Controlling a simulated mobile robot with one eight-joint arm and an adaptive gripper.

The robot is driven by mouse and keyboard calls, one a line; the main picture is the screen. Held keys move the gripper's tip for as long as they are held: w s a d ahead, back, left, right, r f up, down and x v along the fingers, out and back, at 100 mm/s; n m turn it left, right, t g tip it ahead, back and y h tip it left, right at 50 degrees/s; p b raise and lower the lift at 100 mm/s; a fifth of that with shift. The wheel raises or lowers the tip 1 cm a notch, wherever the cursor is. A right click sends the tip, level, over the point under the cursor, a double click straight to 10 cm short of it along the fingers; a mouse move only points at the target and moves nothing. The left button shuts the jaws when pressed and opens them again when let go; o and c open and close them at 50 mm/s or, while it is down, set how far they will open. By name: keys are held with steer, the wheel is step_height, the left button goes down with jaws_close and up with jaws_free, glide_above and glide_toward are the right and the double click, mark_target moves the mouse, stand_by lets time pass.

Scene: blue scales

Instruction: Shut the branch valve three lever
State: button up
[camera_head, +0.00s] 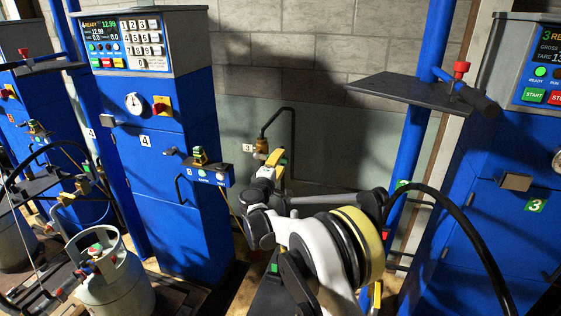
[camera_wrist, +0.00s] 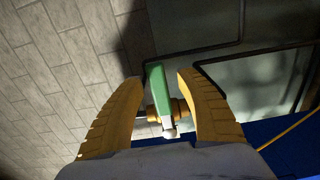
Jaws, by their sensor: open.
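The branch valve's green lever (camera_wrist: 158,86) stands between the two yellow fingers of my open gripper (camera_wrist: 160,77) in the wrist view. Gaps show on both sides of it. The lever runs up the picture, across the brass valve body (camera_wrist: 180,110), which shows on both sides of it. In the head view, my gripper (camera_head: 275,163) is just in front of the brass valve (camera_head: 262,146) on a dark pipe. A small tag (camera_head: 247,148), seemingly marked 3, is beside the valve. My gripper hides most of the lever there.
A blue scale cabinet marked 4 (camera_head: 185,225) stands left of the valve, and a blue cabinet marked 3 (camera_head: 470,235) stands right. A dark shelf (camera_head: 400,88) juts out above right. A gas cylinder (camera_head: 115,288) stands at lower left. A block wall (camera_head: 290,50) is behind.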

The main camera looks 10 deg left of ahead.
steer(key=s, duration=1.1)
steer(key=shift+a, duration=0.4)
steer(key=shift+s, duration=0.1)
